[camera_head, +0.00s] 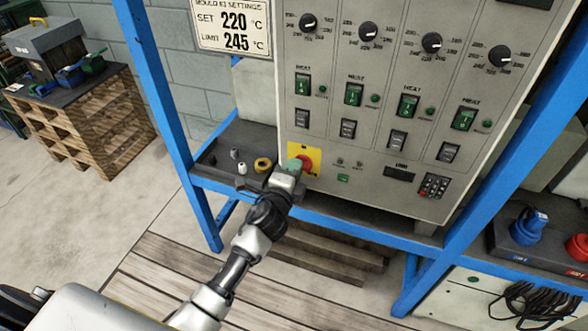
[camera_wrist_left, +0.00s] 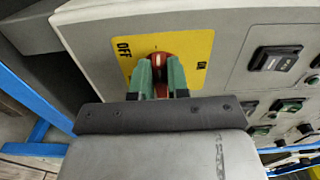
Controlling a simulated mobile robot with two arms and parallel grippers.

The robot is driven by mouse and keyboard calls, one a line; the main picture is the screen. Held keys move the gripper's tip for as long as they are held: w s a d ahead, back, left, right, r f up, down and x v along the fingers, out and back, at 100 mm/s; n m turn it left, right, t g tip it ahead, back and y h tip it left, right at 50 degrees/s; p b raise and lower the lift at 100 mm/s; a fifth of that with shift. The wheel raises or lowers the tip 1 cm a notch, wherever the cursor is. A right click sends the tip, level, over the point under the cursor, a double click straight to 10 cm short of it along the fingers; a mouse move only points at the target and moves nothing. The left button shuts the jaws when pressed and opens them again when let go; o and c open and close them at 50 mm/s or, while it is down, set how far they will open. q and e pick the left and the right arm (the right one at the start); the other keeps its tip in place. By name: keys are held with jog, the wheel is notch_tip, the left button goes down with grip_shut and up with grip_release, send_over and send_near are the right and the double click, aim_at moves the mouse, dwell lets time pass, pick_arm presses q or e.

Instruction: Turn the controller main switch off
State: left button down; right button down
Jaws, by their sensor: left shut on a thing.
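The controller (camera_head: 362,190) is a grey panel in a blue frame. Its main switch (camera_head: 308,161) is a red rotary knob on a yellow plate (camera_head: 318,151) at the panel's lower left. In the left wrist view the red knob (camera_wrist_left: 160,57) shows between the green fingers, with a pale mark on it. The yellow plate there reads OFF at left and ON at lower right. My left gripper (camera_head: 296,166) is shut on the knob, and its fingers (camera_wrist_left: 160,76) hide part of it. I cannot tell the knob's exact setting. My right gripper is not in view.
A dark shelf (camera_head: 222,163) with small parts is left of the switch. Blue posts (camera_head: 160,95) flank the panel. A settings sign (camera_head: 232,27) hangs above.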

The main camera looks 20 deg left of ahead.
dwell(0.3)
pick_arm(q)
jog(key=c, duration=1.1)
grip_release()
jog(key=s, duration=1.1)
jog(key=shift+a, duration=0.2)
jog(key=shift+w+f, duration=0.1)
jog(key=s+f+n+g+p, duration=0.1)
jog(key=s+f+n+g, duration=0.15)
jog(key=f, duration=0.65)
jog(key=s+a+f+n+g+p, duration=0.1)
jog(key=s+f+n+g, duration=0.2)
jog(key=f, duration=0.5)
jog(key=s+f+n+g+p, duration=0.1)
jog(key=s+f+n+g, duration=0.15)
jog(key=s+f, duration=0.45)
jog(key=s+a+f+n+g+p, duration=0.1)
jog(key=s+f+n+g, duration=0.1)
jog(key=s+f, duration=0.3)
jog(key=s+a+f+n+g+p, duration=0.1)
jog(key=s+f+n+g, duration=0.2)
jog(key=s, duration=1)
jog(key=s+a+f+n+g+p, duration=0.1)
jog(key=s+f+g, duration=0.3)
jog(key=s+f, duration=0.4)
jog(key=shift+s+a+f+n+y+p, duration=0.3)
jog(key=shift+s+a+n, duration=0.05)
jog(key=shift+s+n, duration=0.6)
